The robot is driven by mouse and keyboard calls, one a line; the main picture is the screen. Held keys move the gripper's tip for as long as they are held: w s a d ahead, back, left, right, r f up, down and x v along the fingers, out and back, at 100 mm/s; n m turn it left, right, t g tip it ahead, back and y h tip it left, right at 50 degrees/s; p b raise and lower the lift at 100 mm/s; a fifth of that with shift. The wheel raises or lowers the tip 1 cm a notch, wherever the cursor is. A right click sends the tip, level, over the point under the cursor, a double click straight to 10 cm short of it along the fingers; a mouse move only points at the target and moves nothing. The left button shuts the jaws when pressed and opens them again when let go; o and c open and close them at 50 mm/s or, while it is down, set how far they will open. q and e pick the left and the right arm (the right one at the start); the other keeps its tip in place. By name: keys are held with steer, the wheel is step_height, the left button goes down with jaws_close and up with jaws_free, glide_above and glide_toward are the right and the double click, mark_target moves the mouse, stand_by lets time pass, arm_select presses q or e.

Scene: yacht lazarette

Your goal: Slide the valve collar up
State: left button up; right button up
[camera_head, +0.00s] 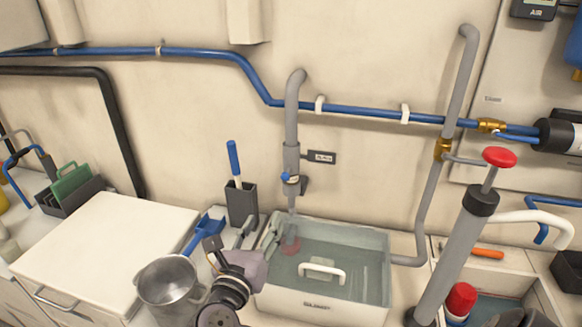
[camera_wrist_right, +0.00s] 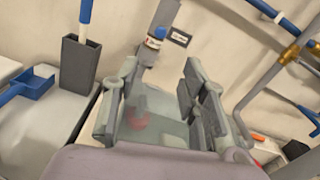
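The valve collar (camera_head: 290,179) is a short grey piece with a blue and white band on the vertical grey pipe (camera_head: 292,100) above the sink. A small dark label tag is beside it. The collar also shows in the right wrist view (camera_wrist_right: 155,40), at top centre, beyond the fingertips. My right gripper (camera_head: 258,228) is below and left of the collar, over the sink's left edge, pointing towards the wall. In the right wrist view its fingers (camera_wrist_right: 160,75) are spread wide with nothing between them. My left gripper is not in view.
The sink (camera_head: 330,312) has a white handle and a red disc inside. A dark holder (camera_head: 242,204) with a blue-handled tool, a blue scoop (camera_head: 205,232) and a metal pot (camera_head: 170,282) stand left. A red-topped pump (camera_head: 460,250) stands right.

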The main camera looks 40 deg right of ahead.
steer(key=x, duration=0.2)
glide_toward(285, 178)
steer(key=p+x, duration=0.1)
steer(key=x, duration=0.8)
steer(key=shift+w, duration=0.15)
steer(key=shift+w+d, duration=0.35)
steer(key=shift+d, duration=0.1)
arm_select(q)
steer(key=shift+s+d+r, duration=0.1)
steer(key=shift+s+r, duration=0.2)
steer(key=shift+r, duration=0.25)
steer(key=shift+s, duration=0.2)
arm_select(e)
steer(key=shift+c, duration=0.5)
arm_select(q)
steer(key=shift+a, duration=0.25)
arm_select(e)
jaws_close()
